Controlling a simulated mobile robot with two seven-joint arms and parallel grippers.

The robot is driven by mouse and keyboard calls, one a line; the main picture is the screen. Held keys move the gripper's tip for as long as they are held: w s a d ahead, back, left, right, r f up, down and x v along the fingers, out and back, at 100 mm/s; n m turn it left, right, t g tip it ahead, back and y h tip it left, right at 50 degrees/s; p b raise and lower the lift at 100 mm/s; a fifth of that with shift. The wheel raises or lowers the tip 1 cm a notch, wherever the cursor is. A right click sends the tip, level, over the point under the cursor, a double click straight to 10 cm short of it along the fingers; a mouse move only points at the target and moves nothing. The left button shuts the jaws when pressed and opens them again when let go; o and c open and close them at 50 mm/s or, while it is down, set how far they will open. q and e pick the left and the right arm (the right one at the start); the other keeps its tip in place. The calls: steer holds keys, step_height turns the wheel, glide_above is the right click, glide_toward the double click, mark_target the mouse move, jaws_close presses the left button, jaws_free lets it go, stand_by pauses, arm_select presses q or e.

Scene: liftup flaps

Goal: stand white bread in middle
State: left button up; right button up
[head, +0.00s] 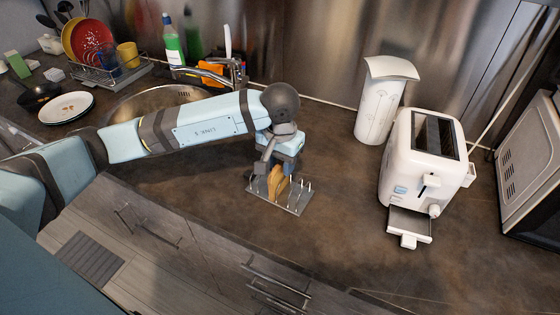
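Bread slices (277,184), tan with a brown crust, stand upright at the left to middle part of a metal rack (297,205) with several thin upright pins. I cannot tell which slice is the white bread. My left gripper (274,170) points down over the rack, right at the top of the bread. Its fingers are small and partly hidden, so I cannot tell whether they hold a slice. My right gripper is not in view.
A white toaster (395,165) with its crumb tray out stands at the right, beside a white canister (378,110). A sink (160,98), dish rack (108,72), green bottle (172,45) and plates (66,107) are at the left. The counter between rack and toaster is clear.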

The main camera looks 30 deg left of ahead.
arm_select(q)
step_height(320, 180, up, 14)
steer(key=shift+b, duration=0.3)
stand_by(0.4)
steer(key=shift+f, duration=0.2)
stand_by(0.3)
